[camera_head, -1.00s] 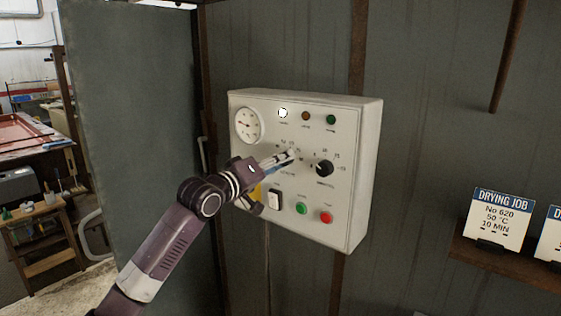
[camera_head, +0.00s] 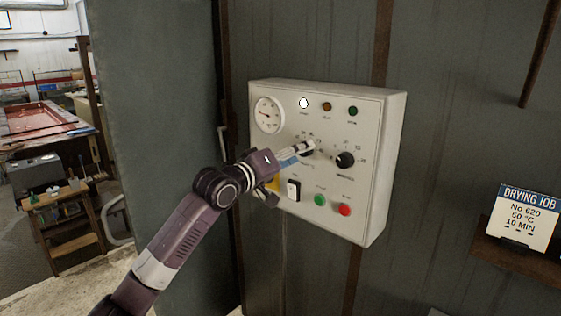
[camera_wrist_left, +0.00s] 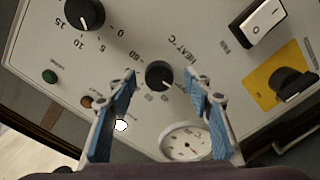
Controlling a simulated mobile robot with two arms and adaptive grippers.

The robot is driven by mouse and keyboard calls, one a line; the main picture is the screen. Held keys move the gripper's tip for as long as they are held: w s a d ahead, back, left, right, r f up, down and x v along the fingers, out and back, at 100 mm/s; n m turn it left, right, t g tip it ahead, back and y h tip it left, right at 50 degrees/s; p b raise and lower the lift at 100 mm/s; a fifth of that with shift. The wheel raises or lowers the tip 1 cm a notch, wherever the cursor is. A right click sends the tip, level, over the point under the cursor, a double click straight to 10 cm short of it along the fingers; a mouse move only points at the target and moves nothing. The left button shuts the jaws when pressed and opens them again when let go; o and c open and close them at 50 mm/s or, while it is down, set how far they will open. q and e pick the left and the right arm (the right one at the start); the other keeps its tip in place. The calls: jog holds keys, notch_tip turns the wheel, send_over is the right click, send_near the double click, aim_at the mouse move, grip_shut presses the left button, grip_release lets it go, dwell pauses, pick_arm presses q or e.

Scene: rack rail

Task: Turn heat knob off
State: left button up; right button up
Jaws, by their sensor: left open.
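The heat knob (camera_wrist_left: 159,75) is black and round, on the white control panel (camera_head: 370,190), beside the printed "HEAT °C" label in the left wrist view. In the head view it is mostly hidden behind my fingers. My left gripper (camera_wrist_left: 160,82) is open, its blue-padded fingers on either side of the heat knob with gaps showing. I cannot tell whether the fingertips touch the panel. In the head view the left gripper (camera_head: 306,149) reaches the panel from the left. The knob's setting is hard to read. My right gripper is not in view.
A second black knob (camera_head: 345,160) is right of the heat knob. A round gauge (camera_head: 268,115), indicator lights, a rocker switch (camera_head: 293,190), green (camera_head: 320,200) and red (camera_head: 345,209) buttons surround it. A yellow plate with a black switch (camera_wrist_left: 288,84) is nearby. A "DRYING JOB" card (camera_head: 523,218) stands right.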

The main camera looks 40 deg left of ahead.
pick_arm(q)
jog(key=s, duration=1.1)
jog(key=shift+a, duration=0.45)
